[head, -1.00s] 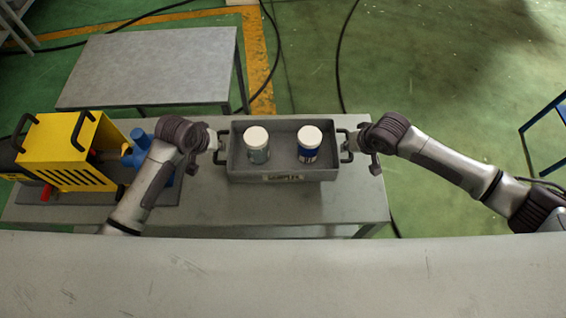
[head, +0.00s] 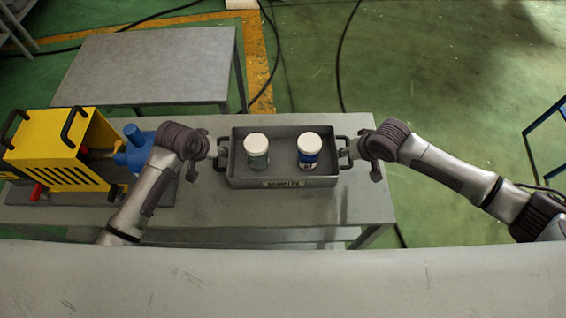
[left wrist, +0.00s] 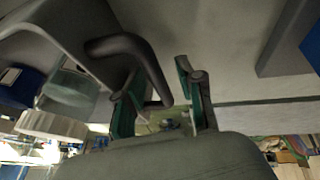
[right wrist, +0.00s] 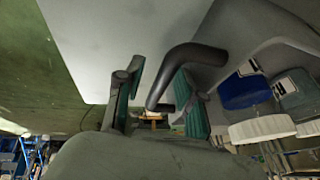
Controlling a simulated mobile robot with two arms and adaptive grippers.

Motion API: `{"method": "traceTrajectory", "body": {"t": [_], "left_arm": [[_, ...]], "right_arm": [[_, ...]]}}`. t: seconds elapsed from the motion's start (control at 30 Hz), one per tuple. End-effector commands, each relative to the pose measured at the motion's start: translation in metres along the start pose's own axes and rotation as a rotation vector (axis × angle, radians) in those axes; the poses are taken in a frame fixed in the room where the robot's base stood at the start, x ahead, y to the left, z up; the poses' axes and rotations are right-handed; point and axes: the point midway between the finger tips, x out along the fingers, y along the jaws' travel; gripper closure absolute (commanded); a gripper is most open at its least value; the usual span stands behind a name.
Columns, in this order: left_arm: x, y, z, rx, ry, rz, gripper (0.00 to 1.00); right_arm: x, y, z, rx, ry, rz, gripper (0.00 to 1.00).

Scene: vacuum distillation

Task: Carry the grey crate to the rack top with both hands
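The grey crate (head: 283,182) sits upright on a grey table, with a black handle at each end. Two white-lidded jars stand in it: a clear one (head: 257,160) and a blue-labelled one (head: 308,159). My left gripper (head: 213,150) is at the left handle. In the left wrist view its fingers (left wrist: 160,98) are apart, with the handle bar (left wrist: 135,48) reaching between them. My right gripper (head: 353,150) is at the right handle. In the right wrist view its fingers (right wrist: 156,98) are apart, with the handle bar (right wrist: 190,56) between them. I cannot tell which surface is the rack top.
A yellow machine (head: 52,150) and a blue part (head: 135,155) stand left of the crate on the grey table (head: 340,215). Another grey table (head: 145,65) stands behind left. A grey surface (head: 280,280) crosses the foreground. Cables lie on the green floor (head: 440,70).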

Motion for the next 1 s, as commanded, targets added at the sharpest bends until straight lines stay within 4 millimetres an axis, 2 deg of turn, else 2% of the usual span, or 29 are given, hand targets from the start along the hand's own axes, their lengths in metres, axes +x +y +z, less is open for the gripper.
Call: {"method": "traceTrajectory", "body": {"t": [0.17, 0.27, 0.7, 0.83, 1.0], "left_arm": [[-0.003, 0.001, 0.000, 0.000, 0.001, 0.002, 0.62], [-0.013, 0.001, -0.001, 0.000, 0.002, 0.002, 0.62], [-0.100, 0.000, -0.001, 0.001, 0.003, 0.000, 0.62], [-0.114, 0.000, -0.001, 0.001, 0.001, 0.001, 0.62], [-0.120, 0.000, 0.000, 0.000, 0.000, 0.000, 0.62]], "right_arm": [[0.000, -0.001, 0.000, 0.000, 0.000, -0.002, 0.62], [0.000, -0.001, 0.000, -0.001, 0.000, -0.003, 0.62], [0.000, -0.002, 0.000, -0.001, 0.000, -0.004, 0.62], [0.000, -0.002, 0.000, -0.001, 0.000, -0.004, 0.62], [-0.008, -0.001, 0.000, 0.000, 0.001, -0.004, 0.62]]}}
